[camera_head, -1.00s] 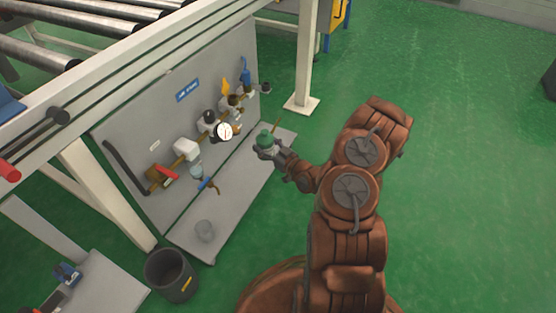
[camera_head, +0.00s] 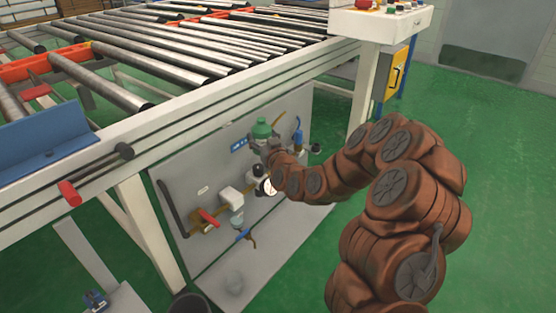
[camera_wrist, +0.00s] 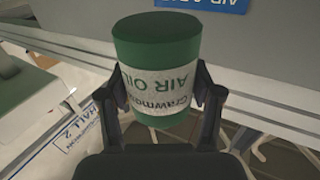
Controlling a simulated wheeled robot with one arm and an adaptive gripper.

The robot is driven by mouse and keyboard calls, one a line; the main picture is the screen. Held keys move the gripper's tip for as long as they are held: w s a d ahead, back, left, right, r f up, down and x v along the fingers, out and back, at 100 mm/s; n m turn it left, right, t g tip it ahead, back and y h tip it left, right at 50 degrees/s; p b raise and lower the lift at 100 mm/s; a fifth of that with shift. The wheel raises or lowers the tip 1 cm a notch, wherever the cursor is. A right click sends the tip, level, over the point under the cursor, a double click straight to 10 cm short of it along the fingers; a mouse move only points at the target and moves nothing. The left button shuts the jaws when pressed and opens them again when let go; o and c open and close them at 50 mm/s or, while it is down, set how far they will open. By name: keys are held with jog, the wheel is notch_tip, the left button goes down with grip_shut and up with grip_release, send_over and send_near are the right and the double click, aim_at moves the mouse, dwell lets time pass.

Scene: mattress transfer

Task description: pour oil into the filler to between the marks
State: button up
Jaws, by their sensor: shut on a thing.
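My gripper (camera_wrist: 160,100) is shut on a green oil bottle (camera_wrist: 158,50) with a white label reading "AIR OIL", which appears upside down in the wrist view. In the head view the bottle (camera_head: 262,130) is in front of the upper part of the grey panel (camera_head: 195,165), just below the conveyor's side rail. My gripper (camera_head: 264,144) partly hides the row of air fittings behind it. A round white gauge (camera_head: 267,186), a pale bowl (camera_head: 238,220) and a red lever (camera_head: 208,217) show on the panel. The filler and its marks cannot be made out.
The roller conveyor (camera_head: 160,117) runs above the panel, its rail close to the bottle. A dark bin (camera_head: 190,306) stands at the lower left. Green floor is open at the right.

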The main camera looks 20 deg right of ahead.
jog(key=w+a+r, duration=0.1)
jog(key=a+r, duration=0.1)
jog(key=r, duration=0.2)
jog(key=w+a+r+h, duration=0.1)
jog(key=w+a+r, duration=0.1)
jog(key=r, duration=0.3)
jog(key=shift+a+r+m, duration=0.3)
jog(key=shift+a, duration=0.05)
jog(key=shift+f, duration=0.1)
